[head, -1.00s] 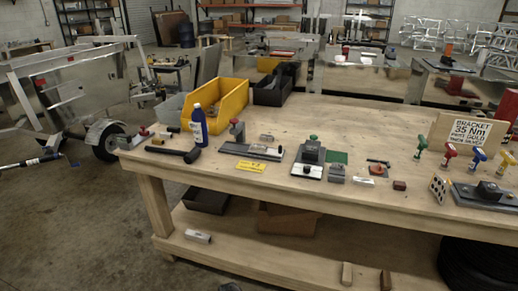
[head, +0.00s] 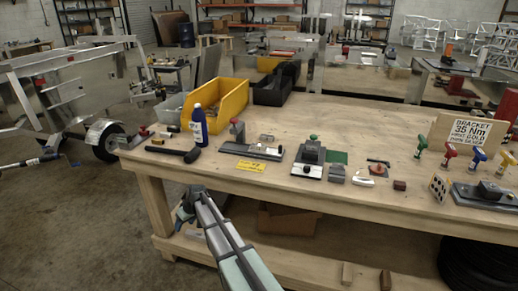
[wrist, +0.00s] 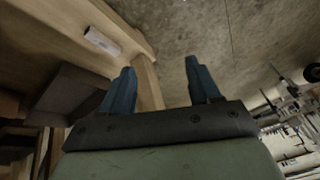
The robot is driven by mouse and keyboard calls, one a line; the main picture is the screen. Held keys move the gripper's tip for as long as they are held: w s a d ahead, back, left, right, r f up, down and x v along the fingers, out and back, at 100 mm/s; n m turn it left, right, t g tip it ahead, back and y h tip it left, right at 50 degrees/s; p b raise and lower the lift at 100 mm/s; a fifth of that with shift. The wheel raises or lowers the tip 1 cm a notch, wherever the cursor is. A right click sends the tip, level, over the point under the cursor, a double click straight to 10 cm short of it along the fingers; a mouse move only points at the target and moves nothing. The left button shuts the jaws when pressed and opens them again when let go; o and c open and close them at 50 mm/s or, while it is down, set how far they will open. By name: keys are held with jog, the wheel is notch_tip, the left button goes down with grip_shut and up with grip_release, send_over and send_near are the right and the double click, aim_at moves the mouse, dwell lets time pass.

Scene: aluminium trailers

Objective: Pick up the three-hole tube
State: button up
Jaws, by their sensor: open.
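A short pale square tube (wrist: 101,40) lies on the bench's lower shelf, at upper left in the wrist view. It is the likely three-hole tube, but I cannot make out its holes. In the head view a little of the tube (head: 196,235) shows beside my arm. My gripper (wrist: 160,66) has its two blue fingers spread apart with nothing between them. In the head view the gripper (head: 181,216) is at the bench's left end, near the front leg. The tube is outside the fingers, to their left in the wrist view.
The wooden bench top (head: 330,118) overhangs the shelf. A bench leg (head: 155,205) stands close to the gripper. A cardboard box (head: 288,220) and a dark bin, partly hidden, are farther back on the shelf. Open floor is at left.

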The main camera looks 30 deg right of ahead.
jog(key=w+a+r+n+t, duration=0.1)
jog(key=w+r, duration=0.4)
jog(key=r, duration=0.4)
jog(key=w+r+t+y, duration=0.1)
jog(key=w+r+t, duration=0.1)
jog(key=w+r, duration=0.55)
jog(key=w+a+r+n+t, duration=0.1)
jog(key=w+r, duration=0.3)
jog(key=r, duration=0.7)
jog(key=w+d+r+n+t, duration=0.1)
jog(key=w+d+r, duration=0.1)
jog(key=r, duration=0.5)
jog(key=w+d+r+n, duration=0.1)
jog(key=w+d+r, duration=0.1)
jog(key=r, duration=0.5)
jog(key=n+g+h, duration=0.1)
jog(key=g+h, duration=0.4)
jog(key=g, duration=0.3)
send_over(258, 145)
notch_tip(258, 145, down, 3)
jog(key=f, duration=0.8)
jog(key=shift+w+a+f, duration=0.2)
jog(key=shift+w+f, duration=0.1)
jog(key=shift+w, duration=0.05)
jog(key=shift+s+d+f, duration=0.15)
jog(key=shift+f, duration=2.4)
grip_shut()
